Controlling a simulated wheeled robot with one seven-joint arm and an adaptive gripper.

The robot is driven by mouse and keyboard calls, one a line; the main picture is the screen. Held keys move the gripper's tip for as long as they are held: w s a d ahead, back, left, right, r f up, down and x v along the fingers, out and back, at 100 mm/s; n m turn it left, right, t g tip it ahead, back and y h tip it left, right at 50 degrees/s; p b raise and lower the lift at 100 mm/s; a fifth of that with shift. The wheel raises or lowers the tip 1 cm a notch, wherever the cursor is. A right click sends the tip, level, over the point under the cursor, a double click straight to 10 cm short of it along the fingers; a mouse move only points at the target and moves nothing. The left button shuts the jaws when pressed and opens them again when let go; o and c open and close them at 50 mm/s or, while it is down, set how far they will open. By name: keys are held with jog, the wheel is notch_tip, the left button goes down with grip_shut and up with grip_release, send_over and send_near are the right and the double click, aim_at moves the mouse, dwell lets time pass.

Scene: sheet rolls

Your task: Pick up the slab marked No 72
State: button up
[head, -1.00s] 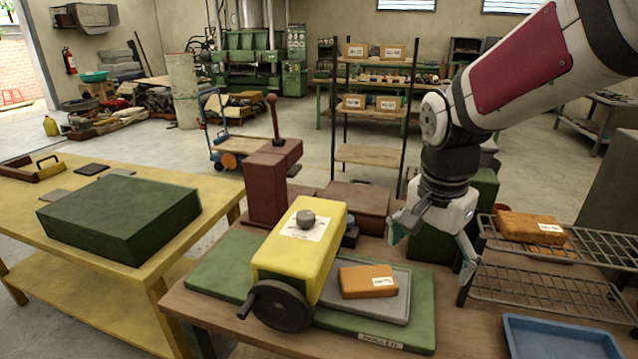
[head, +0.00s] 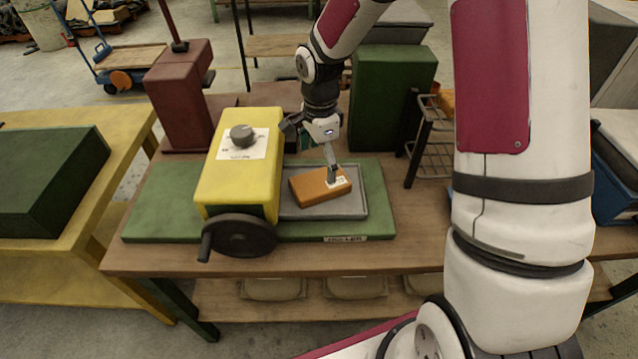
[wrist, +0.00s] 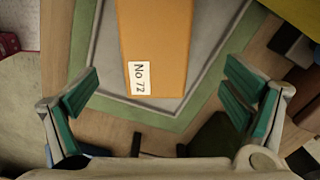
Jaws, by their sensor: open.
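The orange-brown slab (head: 312,188) lies on a grey tray (head: 350,205) to the right of the yellow roller machine (head: 238,170). In the wrist view the slab (wrist: 155,40) carries a white label (wrist: 139,78) reading "No 72". My gripper (head: 310,155) is over the far side of the slab in the head view, one finger in front of its label end. In the wrist view my gripper (wrist: 160,100) is open, its green-padded fingers wide apart to either side of the slab's labelled end. Nothing is between the pads. I cannot tell the exact height.
The yellow machine with its black handwheel (head: 238,236) stands close left of the tray. A dark green box (head: 390,85) stands behind, and a wire rack (head: 432,155) is to the right. The wooden table's front right is clear.

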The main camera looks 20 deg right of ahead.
aim_at(320, 180)
jog(key=f, duration=0.5)
jog(key=shift+s+a+f, duration=0.1)
jog(key=shift+s+f, duration=0.1)
jog(key=shift+s, duration=0.15)
jog(key=shift+f, duration=0.65)
jog(key=shift+c, duration=0.5)
jog(key=c, duration=1.7)
jog(key=shift+o, duration=0.2)
jog(key=shift+r, duration=0.1)
